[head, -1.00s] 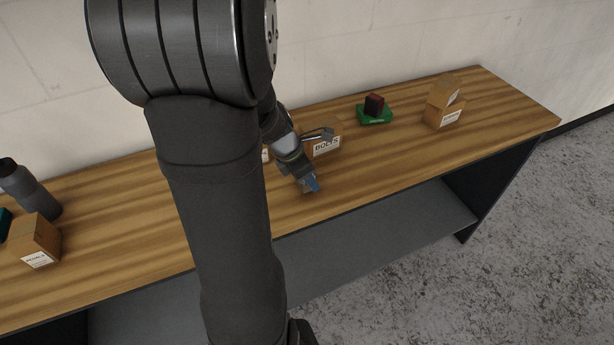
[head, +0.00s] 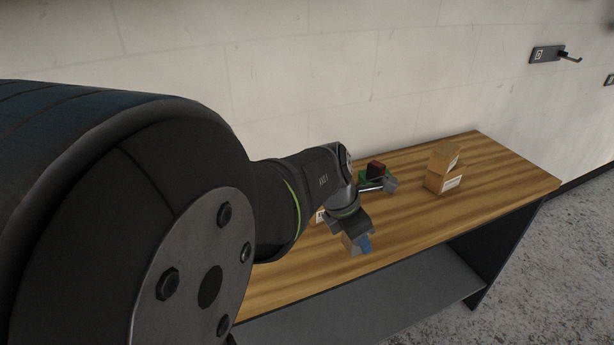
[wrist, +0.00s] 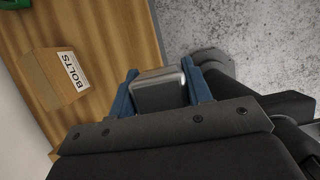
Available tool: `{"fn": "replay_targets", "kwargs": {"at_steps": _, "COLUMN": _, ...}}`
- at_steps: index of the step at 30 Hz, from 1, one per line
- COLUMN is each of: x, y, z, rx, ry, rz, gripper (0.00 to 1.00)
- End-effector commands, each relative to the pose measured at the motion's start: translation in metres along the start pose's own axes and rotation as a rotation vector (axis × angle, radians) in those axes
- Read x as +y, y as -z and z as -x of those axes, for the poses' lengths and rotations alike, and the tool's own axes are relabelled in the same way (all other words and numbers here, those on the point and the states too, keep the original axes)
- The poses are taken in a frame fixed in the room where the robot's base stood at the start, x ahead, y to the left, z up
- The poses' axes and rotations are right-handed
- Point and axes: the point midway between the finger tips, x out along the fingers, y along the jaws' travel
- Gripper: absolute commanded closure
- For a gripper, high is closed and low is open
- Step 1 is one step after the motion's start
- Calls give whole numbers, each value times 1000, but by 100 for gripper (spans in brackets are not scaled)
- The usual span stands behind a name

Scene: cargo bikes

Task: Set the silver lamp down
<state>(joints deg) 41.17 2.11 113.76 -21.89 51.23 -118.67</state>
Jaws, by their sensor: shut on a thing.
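The silver lamp (wrist: 158,92) is a small rounded grey block in the wrist view. It sits between the two blue fingers of my gripper (wrist: 160,95), which is shut on it. In the head view my gripper (head: 357,245) hangs over the front part of the wooden bench (head: 420,225). The lamp is hard to make out there, and I cannot tell whether it touches the bench top. In the wrist view the bench's edge and the grey floor show behind the lamp.
A cardboard box marked BOLTS (wrist: 52,84) stands close to my gripper. Behind it are a green bin (head: 364,180) with a dark red block (head: 376,169). Two stacked cardboard boxes (head: 443,172) stand farther right. The bench's right end (head: 510,182) is clear. A wall hook (head: 560,55) is at upper right.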

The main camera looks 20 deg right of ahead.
Motion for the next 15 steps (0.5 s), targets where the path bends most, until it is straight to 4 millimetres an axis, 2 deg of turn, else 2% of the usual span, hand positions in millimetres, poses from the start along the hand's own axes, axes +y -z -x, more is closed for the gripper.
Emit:
{"fn": "replay_targets", "kwargs": {"at_steps": 5, "x": 11, "y": -45, "z": -8, "rx": 2, "ry": 40, "rz": -97, "gripper": 78}}
{"fn": "replay_targets", "kwargs": {"at_steps": 10, "x": 20, "y": -103, "z": -23, "rx": 4, "ry": 95, "rz": -228, "gripper": 78}}
{"fn": "replay_targets", "kwargs": {"at_steps": 15, "x": 21, "y": -160, "z": -45, "rx": 5, "ry": 151, "rz": -361, "gripper": 78}}
